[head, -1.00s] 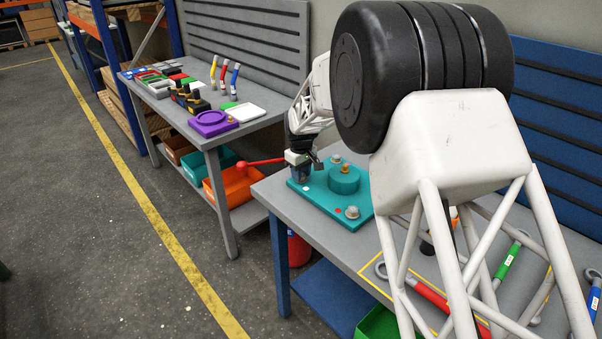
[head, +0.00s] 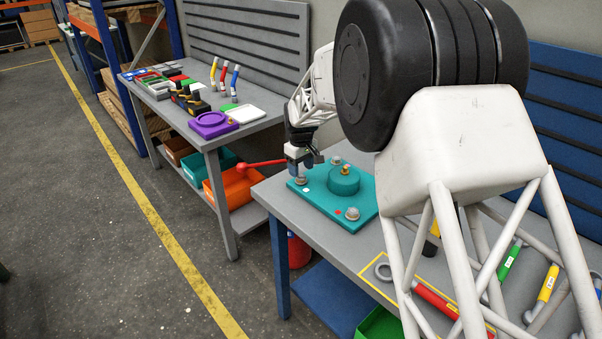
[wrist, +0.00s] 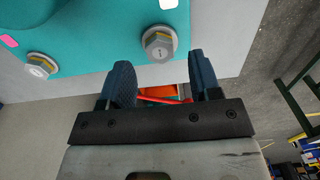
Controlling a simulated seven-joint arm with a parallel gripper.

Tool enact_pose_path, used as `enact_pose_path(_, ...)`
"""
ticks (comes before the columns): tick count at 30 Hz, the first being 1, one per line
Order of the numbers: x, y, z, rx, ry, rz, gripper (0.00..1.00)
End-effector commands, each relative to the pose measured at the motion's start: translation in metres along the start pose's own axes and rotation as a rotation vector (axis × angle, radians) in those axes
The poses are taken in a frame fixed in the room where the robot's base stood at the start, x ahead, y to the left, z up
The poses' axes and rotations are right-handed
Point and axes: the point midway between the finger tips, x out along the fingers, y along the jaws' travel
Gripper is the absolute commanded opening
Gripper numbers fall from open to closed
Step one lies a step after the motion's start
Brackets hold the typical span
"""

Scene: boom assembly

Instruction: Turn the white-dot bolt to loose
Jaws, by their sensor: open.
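The white-dot bolt (head: 301,181) is a grey hex bolt at the left corner of a teal plate (head: 330,208), beside a white dot (head: 306,190). In the wrist view the bolt (wrist: 159,42) stands just ahead of the fingers, with a yellow mark on its head; its white patch (wrist: 168,3) is at the top edge. My gripper (head: 299,168) is open and empty, pointing down just above this bolt and apart from it. In the wrist view its two blue fingers (wrist: 162,75) are spread, with a gap between them.
Another bolt (head: 352,213) sits by a red dot (head: 338,211) at the plate's near corner. A raised teal cylinder (head: 344,180) with a brass-coloured top stands mid-plate. A red-handled tool (head: 440,303) lies on the bench. A red rod (head: 262,163) juts from near the orange bin (head: 236,187).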

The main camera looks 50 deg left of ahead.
Motion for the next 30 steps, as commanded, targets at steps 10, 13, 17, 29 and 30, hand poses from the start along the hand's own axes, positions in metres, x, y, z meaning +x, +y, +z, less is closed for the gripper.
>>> enact_pose_path(10,-0.04,0.0,0.0,0.0,0.0,0.0,0.57)
enact_pose_path(13,-0.045,0.0,0.0,0.0,-0.001,0.0,0.57)
enact_pose_path(17,-0.047,0.0,0.0,0.0,-0.001,0.0,0.57)
enact_pose_path(29,-0.048,0.0,0.0,0.0,0.0,0.0,0.57)
enact_pose_path(30,-0.048,0.0,0.0,0.0,0.0,0.0,0.57)
